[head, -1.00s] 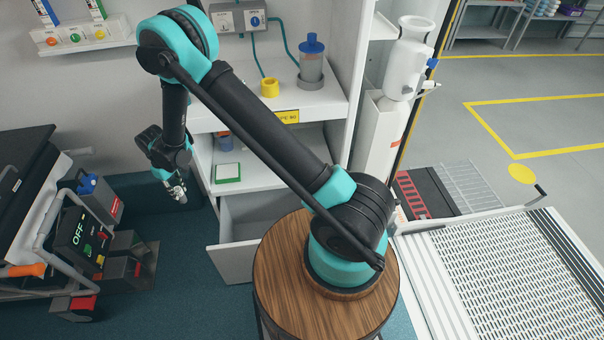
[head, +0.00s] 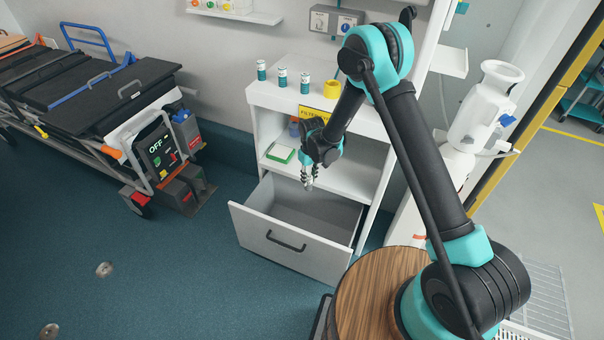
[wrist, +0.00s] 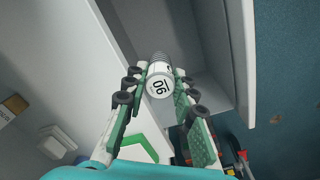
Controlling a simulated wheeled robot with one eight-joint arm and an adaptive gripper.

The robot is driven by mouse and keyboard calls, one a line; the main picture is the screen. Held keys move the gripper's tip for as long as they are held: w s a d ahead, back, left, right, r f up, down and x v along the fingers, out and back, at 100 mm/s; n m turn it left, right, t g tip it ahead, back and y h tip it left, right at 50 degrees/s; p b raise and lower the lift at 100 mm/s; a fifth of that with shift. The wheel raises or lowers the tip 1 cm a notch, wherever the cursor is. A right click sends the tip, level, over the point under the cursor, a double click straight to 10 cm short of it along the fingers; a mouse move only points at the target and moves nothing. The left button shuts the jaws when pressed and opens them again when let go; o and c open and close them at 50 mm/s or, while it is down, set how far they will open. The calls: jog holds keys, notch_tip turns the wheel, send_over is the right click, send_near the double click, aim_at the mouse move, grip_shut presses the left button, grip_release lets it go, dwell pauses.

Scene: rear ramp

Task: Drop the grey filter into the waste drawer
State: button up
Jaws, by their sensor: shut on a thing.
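My gripper (head: 308,181) is shut on a small cylindrical filter, grey-sided with a white end marked with black digits. In the wrist view the filter (wrist: 159,82) sits between the two fingertips (wrist: 160,88). The waste drawer (head: 285,250), white outside and grey inside, is pulled open at the foot of the white cabinet. In the head view my gripper appears over the rear part of the drawer's opening, above its floor. In the wrist view the drawer (wrist: 247,50) spreads beyond the filter. The drawer floor that shows looks bare.
Above the drawer, an open shelf holds a green-and-white box (head: 281,153). Several items stand on the cabinet top, including a yellow ring (head: 334,91) and white-and-teal canisters (head: 283,77). A stretcher (head: 90,90) and an OFF-marked unit (head: 162,148) stand left. The floor before the drawer is clear.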

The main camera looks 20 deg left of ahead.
aim_at(310, 183)
jog(key=shift+d+f, duration=0.15)
jog(key=shift+f, duration=1.5)
jog(key=o, duration=1.1)
notch_tip(310, 183, up, 12)
jog(key=shift+r, duration=0.1)
